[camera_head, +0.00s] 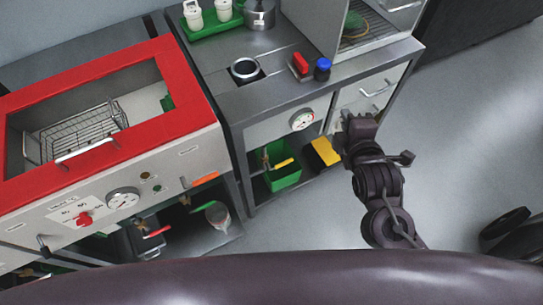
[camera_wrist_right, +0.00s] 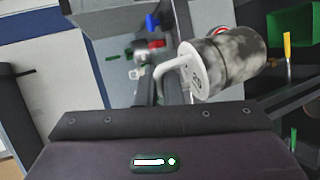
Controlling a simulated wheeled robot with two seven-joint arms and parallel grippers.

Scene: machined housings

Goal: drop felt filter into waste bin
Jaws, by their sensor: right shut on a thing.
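My right gripper (camera_head: 350,122) is in front of the drawer side of the steel workbench. In the right wrist view its fingers (camera_wrist_right: 168,88) are shut at the bent white handle of a mottled grey cylinder with a white end disc, which looks like the felt filter (camera_wrist_right: 232,62). The filter lies tilted, its body to the right of the fingers. I cannot make it out in the head view. No container is clearly marked as the waste bin; a green bin (camera_head: 283,178) with a yellow-handled item stands on the bench's lower shelf. My left gripper is not in view.
A black and yellow box (camera_head: 323,153) stands beside the green bin. The workbench top (camera_head: 285,85) holds a round opening (camera_head: 245,69), a red item (camera_head: 300,63) and a blue-capped item (camera_head: 322,68). A red-framed washer (camera_head: 105,95) stands left.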

